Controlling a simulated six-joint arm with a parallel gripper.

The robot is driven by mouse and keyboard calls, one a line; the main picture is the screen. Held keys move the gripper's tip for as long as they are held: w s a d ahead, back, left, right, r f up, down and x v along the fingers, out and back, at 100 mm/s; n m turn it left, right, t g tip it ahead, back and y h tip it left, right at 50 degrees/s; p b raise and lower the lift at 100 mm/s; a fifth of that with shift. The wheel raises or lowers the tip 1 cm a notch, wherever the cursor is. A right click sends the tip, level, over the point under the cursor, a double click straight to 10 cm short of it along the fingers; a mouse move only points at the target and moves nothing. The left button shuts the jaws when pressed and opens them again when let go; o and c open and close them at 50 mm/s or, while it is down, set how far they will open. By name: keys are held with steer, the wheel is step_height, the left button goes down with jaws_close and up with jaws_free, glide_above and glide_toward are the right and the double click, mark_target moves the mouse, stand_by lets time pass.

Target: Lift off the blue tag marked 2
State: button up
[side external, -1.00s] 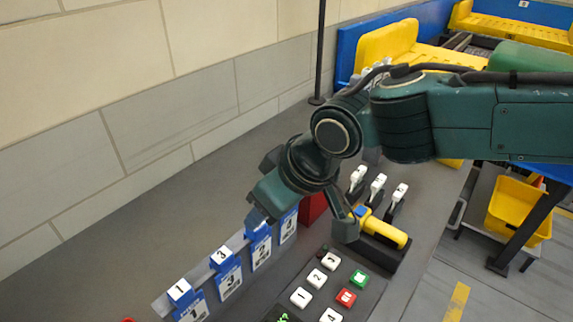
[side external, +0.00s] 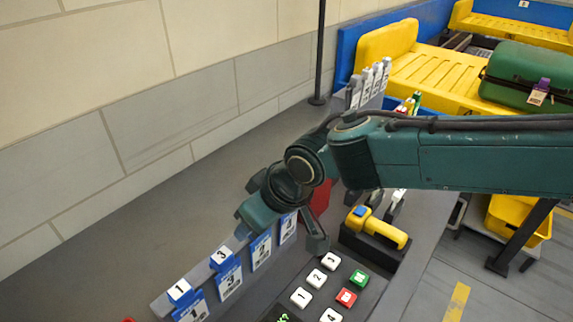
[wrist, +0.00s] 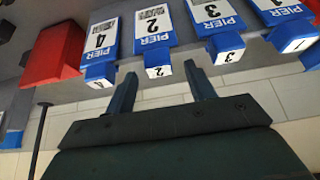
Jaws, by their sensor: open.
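The blue tag marked 2 hangs in a row of blue PIER tags. In the wrist view the tag marked 2 (wrist: 157,28) is second from the left, upside down, with its numbered top tab towards me. In the side view its label (side external: 261,251) shows, but its top is hidden by my gripper. My gripper (wrist: 163,88) is open and empty. Its two fingers stand either side of the tab in the wrist view, seemingly short of it. In the side view my gripper (side external: 281,240) is above the tag row.
Tags marked 4 (wrist: 100,38), 3 (wrist: 216,12) and 1 (wrist: 290,12) hang close beside it. A red box (wrist: 50,47) stands beyond tag 4. A keypad (side external: 330,290) and yellow handheld device (side external: 378,228) lie right of the row. The counter on the wall side is clear.

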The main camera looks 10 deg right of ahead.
steer(key=shift+w+a+f, duration=0.2)
steer(key=shift+f, duration=0.3)
jaws_close()
